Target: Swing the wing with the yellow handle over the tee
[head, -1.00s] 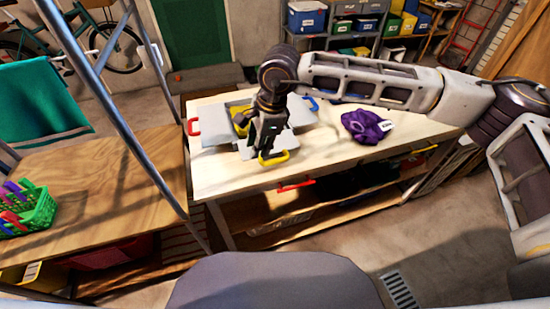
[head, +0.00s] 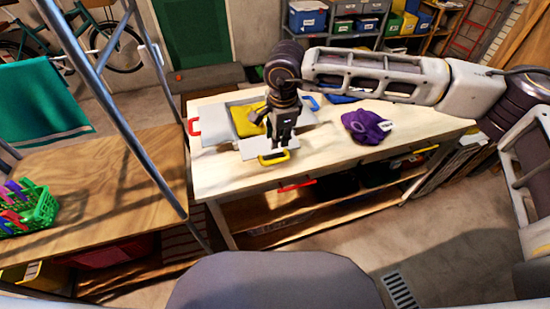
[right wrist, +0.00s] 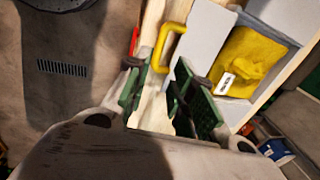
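The folding board (head: 218,131) lies on the pale table, its wings flat. The yellow tee (head: 247,120) lies on its middle panel and also shows in the right wrist view (right wrist: 250,60). The yellow handle (head: 274,158) is on the near wing (head: 258,146). A red handle (head: 193,127) is at the left and a blue handle (head: 312,102) at the far right. My right gripper (head: 281,146) points down just above the near wing. In the right wrist view its green-padded fingers (right wrist: 155,95) are apart and empty, with the yellow handle (right wrist: 171,42) beyond them. My left gripper is not in view.
A crumpled purple cloth (head: 366,126) with a white tag lies right of the board on the table (head: 335,160). A wooden bench (head: 100,180) with a green basket (head: 38,208) and a metal frame stand at the left. The table's right end is clear.

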